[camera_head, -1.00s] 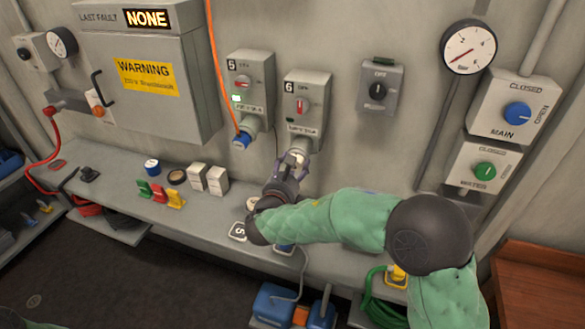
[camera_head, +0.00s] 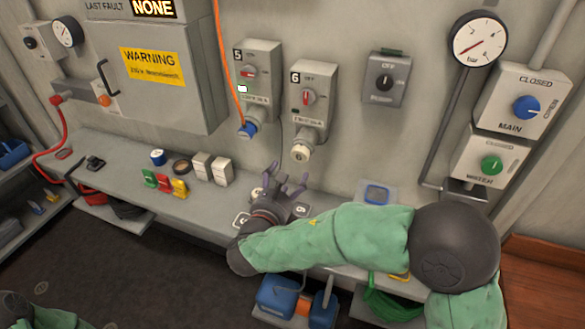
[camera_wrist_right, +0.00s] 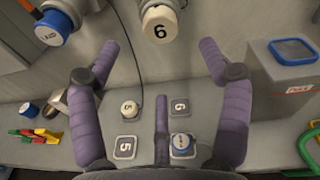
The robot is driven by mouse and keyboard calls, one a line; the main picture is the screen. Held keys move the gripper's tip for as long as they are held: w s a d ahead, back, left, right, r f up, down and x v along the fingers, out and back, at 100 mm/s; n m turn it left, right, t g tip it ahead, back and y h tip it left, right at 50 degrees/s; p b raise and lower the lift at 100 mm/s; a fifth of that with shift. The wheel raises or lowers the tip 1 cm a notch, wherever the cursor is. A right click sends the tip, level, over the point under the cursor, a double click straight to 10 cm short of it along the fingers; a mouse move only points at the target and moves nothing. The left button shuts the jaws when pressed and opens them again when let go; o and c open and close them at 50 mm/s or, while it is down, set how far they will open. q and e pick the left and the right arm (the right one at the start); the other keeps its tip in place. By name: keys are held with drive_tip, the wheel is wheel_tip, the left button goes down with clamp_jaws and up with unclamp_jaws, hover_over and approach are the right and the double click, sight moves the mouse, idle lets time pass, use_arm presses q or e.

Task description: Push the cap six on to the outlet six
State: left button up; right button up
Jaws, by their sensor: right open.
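The white cap six (camera_head: 301,152) sits on the lower end of outlet six (camera_head: 312,112) on the wall. In the right wrist view the cap (camera_wrist_right: 160,24) shows its black 6 facing me. I cannot tell how tightly it is seated. My right gripper (camera_head: 290,173) is open and empty, below the cap and apart from it, over the bench. In the right wrist view its purple fingers (camera_wrist_right: 160,55) are spread wide, with the cap beyond them. Only a green sleeve of my left arm shows at the bottom left; its gripper is out of view.
Outlet five (camera_head: 258,80) stands left of outlet six, with a blue plug and orange cable. The bench (camera_head: 130,165) carries small blocks and coloured tags. A white cap marked 5 (camera_wrist_right: 130,108) lies behind plate 5 (camera_wrist_right: 125,147). A blue-rimmed box (camera_wrist_right: 293,52) is at the right.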

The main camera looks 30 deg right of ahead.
drive_tip(key=shift+v, duration=1.2)
